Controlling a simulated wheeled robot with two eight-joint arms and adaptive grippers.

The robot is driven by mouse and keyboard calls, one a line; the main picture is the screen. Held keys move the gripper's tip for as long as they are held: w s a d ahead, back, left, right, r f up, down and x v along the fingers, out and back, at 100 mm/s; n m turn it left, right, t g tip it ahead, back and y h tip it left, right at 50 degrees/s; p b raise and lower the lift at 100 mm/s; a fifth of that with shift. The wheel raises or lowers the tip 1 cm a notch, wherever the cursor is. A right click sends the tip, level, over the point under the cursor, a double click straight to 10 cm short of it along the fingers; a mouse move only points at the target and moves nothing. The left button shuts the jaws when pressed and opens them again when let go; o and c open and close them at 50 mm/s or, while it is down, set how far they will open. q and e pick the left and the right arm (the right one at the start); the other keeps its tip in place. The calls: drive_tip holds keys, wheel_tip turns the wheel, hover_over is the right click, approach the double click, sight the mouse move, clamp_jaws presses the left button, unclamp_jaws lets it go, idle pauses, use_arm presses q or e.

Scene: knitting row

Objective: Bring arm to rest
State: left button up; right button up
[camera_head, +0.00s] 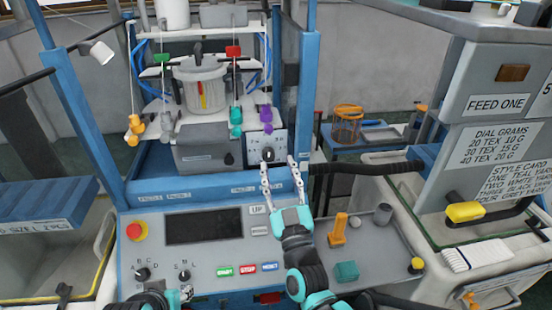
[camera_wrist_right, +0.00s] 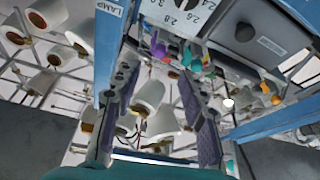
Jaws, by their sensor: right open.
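My right gripper (camera_head: 277,162) is over the blue-framed machine's grey control panel (camera_head: 225,275), its two pale fingers spread and pointing up at the dial box (camera_head: 266,147). Nothing is between the fingers. In the right wrist view the open fingers (camera_wrist_right: 165,85) reach up from the bottom, with the numbered dial plate (camera_wrist_right: 184,14) above them. The right arm comes up from the bottom of the head view. A dark and teal part at the bottom left edge seems to be my left arm; no left fingers show.
A black hose (camera_head: 368,167) runs right of the gripper. A grey cabinet (camera_head: 500,75) and a yellow handle (camera_head: 465,212) stand at right.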

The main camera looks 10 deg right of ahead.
idle(0.4)
wheel_tip(320, 180, down, 11)
drive_tip(key=s+d+g, duration=0.2)
drive_tip(key=s+g, duration=0.1)
drive_tip(key=g, duration=0.5)
drive_tip(key=s+d+f+m+g+h, duration=0.1)
drive_tip(key=s+d+f+g, duration=0.2)
drive_tip(key=s, duration=0.3)
drive_tip(key=s+d+f+m+g+h, duration=0.1)
drive_tip(key=s+d+f+m+g, duration=0.1)
drive_tip(key=s+d+f+g, duration=0.2)
drive_tip(key=s+f, duration=0.2)
drive_tip(key=s, duration=0.1)
drive_tip(key=shift+f, duration=0.1)
